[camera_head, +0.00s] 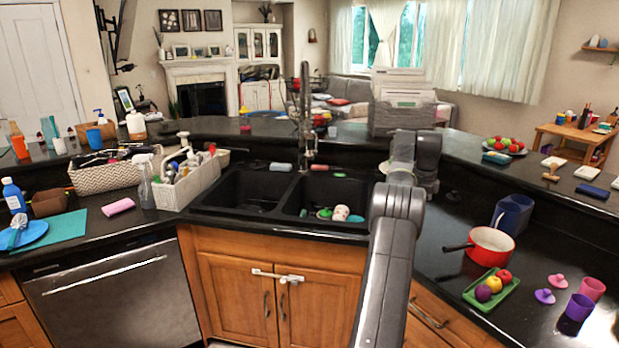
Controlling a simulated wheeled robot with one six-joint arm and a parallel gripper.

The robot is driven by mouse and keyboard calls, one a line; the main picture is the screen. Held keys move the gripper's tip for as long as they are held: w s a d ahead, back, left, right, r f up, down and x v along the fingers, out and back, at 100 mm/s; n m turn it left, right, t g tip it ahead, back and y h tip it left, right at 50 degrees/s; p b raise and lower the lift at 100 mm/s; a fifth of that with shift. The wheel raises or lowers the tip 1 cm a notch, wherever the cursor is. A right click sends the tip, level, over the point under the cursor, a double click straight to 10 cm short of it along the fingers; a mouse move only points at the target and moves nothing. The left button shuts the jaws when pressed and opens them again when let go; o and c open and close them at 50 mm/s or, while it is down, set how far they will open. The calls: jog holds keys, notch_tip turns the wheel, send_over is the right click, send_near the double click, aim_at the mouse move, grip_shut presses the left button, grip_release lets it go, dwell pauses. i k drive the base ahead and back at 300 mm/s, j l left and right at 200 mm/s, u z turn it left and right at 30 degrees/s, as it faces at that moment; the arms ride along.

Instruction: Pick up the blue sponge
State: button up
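A small light blue-grey block (280,167), which looks like the blue sponge, lies on the ledge behind the double sink (240,190), left of the faucet. My arm reaches up from the bottom centre, and its far end stands over the counter right of the sink, well to the right of this block. The fingers of my gripper cannot be made out; they are hidden by the arm's links or too small to see.
A faucet (307,120) stands behind the sink. A white caddy (188,187) with bottles and a pink sponge (118,206) are on the left counter. A grey paper holder (402,103) stands behind my arm. A red pan (490,246) and a green tray (491,299) are on the right.

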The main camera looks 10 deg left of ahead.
aim_at(275, 166)
jog(key=j+u, duration=0.15)
jog(key=u, duration=1.3)
jog(key=i+l+u, duration=0.1)
jog(key=i, duration=0.9)
jog(key=i+z, duration=0.8)
jog(key=i, duration=0.2)
jog(key=i+j+z, duration=0.4)
jog(key=i+l, duration=0.1)
